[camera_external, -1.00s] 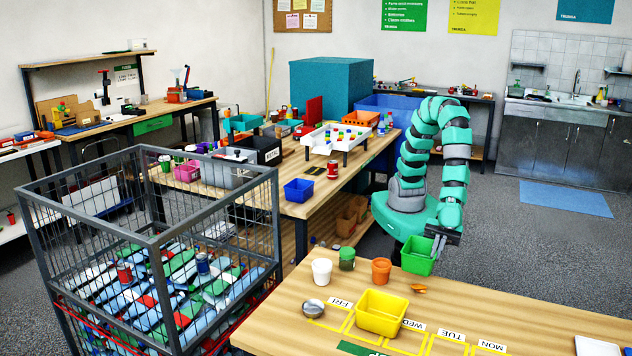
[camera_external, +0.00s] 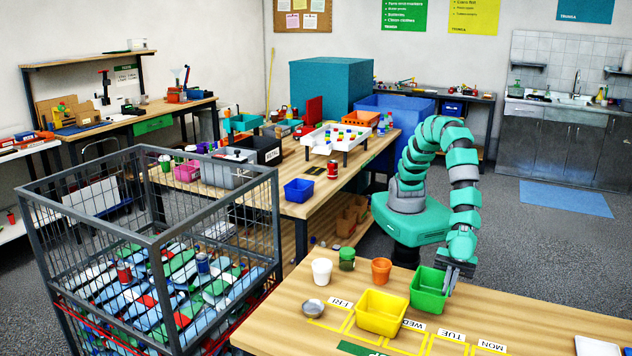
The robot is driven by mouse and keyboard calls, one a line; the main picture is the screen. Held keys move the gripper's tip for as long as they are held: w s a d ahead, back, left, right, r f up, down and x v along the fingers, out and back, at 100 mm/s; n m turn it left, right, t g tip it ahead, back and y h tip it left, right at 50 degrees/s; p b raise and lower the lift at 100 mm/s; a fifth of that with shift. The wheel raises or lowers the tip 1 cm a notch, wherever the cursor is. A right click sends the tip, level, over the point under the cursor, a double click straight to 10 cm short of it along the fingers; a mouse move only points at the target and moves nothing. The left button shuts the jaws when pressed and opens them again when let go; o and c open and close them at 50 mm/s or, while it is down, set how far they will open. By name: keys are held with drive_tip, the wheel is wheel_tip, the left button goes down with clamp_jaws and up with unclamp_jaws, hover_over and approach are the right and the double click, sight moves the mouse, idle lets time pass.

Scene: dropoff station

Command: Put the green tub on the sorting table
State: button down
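The green tub (camera_external: 428,292) is upright at the far edge of the front wooden table (camera_external: 540,325), which has yellow outlined spaces and day labels. It is right of the yellow tub (camera_external: 381,314). I cannot tell whether its base touches the tabletop. My gripper (camera_external: 452,276) comes down from above at the tub's right side and is shut on its right rim. The fingertips are partly hidden by the tub. Which table is called the sorting table is not marked.
On the front table stand a white cup (camera_external: 321,271), a green jar (camera_external: 347,259), an orange cup (camera_external: 381,271) and a metal bowl (camera_external: 313,308). A wire cage (camera_external: 150,240) stands left. A longer table (camera_external: 320,205) behind holds a blue tub (camera_external: 298,190). The front table's right part is mostly clear.

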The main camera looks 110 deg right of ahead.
drive_tip(key=shift+w+a, duration=0.3)
drive_tip(key=shift+a, duration=0.5)
wheel_tip(320, 180, down, 4)
drive_tip(key=shift+r+b, duration=0.15)
drive_tip(key=shift+b, duration=0.6)
drive_tip(key=shift+r, duration=0.1)
drive_tip(key=c, duration=1.7)
unclamp_jaws()
